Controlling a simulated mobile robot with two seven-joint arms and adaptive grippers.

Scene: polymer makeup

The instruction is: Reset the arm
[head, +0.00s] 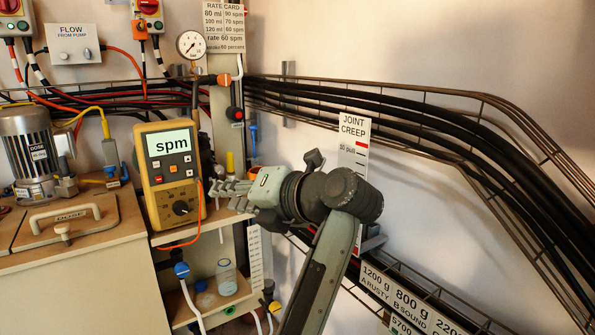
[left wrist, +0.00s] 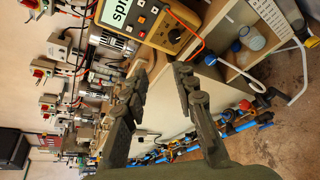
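My left arm (head: 320,250) rises from the bottom of the head view, right of centre. Its left gripper (head: 226,192) points left, close to the right side of the yellow meter (head: 172,172) in that picture. In the left wrist view the left gripper (left wrist: 157,78) has its two dark fingers spread apart. Nothing is held between them. The meter, whose screen reads "spm", also shows at the top of the left wrist view (left wrist: 150,22), tilted. I do not see my right gripper.
A shelf (head: 232,284) below holds a clear jar (head: 226,277) and a blue-capped part. A motor (head: 28,150) and a lidded box with a handle (head: 66,215) stand at left. Black cables (head: 400,140) in a wire tray and a "JOINT CREEP" card (head: 354,140) are on the wall.

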